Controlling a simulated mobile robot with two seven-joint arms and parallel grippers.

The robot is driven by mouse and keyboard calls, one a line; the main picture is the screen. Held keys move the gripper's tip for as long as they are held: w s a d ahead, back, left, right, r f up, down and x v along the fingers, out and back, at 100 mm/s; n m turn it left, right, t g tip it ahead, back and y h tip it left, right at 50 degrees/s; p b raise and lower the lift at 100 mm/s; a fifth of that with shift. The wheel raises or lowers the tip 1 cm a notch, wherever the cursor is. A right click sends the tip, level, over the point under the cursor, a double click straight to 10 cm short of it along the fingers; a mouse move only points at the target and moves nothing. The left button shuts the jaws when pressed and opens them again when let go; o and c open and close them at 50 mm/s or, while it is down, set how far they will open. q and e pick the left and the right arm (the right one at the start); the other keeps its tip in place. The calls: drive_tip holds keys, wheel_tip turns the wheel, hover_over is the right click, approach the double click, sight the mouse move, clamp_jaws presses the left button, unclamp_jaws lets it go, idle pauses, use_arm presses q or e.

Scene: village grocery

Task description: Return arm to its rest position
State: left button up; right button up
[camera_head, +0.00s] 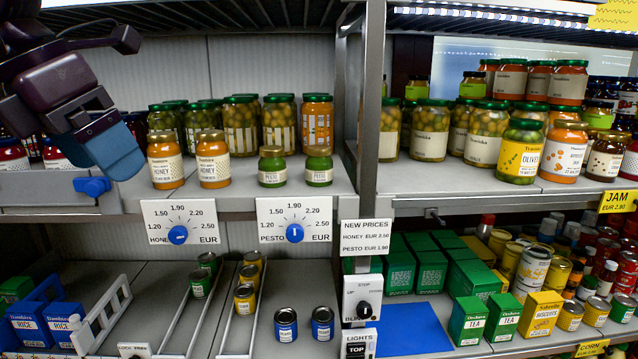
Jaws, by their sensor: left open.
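My left arm comes in at the upper left. Its dark gripper (112,148) with a blue finger hangs in front of the upper shelf, left of the honey jars, and holds nothing visible. Two honey jars (213,160) stand side by side near the shelf's front edge, with two green pesto jars (272,168) to their right. The gripper is apart from these jars and partly covers the jars behind it. My right gripper is not in view.
Below the shelf edge are a honey price dial (178,235) and a pesto price dial (295,233). A metal post (369,100) divides the shelves. The lower shelf holds cans, tea boxes (468,320) and a bare blue mat (412,328). Taller jars (240,125) stand at the back.

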use_arm(q)
drive_tip(key=w+d+f+n+g+h, duration=0.1)
drive_tip(key=w+d+f+g+h, duration=0.1)
drive_tip(key=d+f+g+h, duration=0.75)
drive_tip(key=w+a+f+n+t+h, duration=0.2)
drive_tip(key=f+n+t+h, duration=0.2)
drive_tip(key=f+n+t, duration=0.4)
drive_tip(key=w+a+f+n+t+h, duration=0.1)
drive_tip(key=w+f+n+t+h, duration=0.25)
drive_tip(key=f+n+t, duration=0.45)
drive_tip(key=s+a+f+n+t+y, duration=0.2)
drive_tip(key=a+f+n+t+y, duration=0.2)
drive_tip(key=f+n+y, duration=0.45)
drive_tip(key=s+a+f+n+t+y, duration=0.2)
drive_tip(key=a+f+n+t+y, duration=0.25)
drive_tip(key=f+n+y, duration=0.45)
drive_tip(key=s+a+f+n+g+y, duration=0.2)
drive_tip(key=s+f+n+g, duration=0.4)
drive_tip(key=s+f, duration=0.7)
drive_tip(key=shift+s+a+f+n+g+y, duration=0.35)
drive_tip(key=shift+f+n, duration=0.3)
drive_tip(key=shift+f, duration=1.25)
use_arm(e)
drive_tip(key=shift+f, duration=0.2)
use_arm(q)
drive_tip(key=shift+w, duration=0.1)
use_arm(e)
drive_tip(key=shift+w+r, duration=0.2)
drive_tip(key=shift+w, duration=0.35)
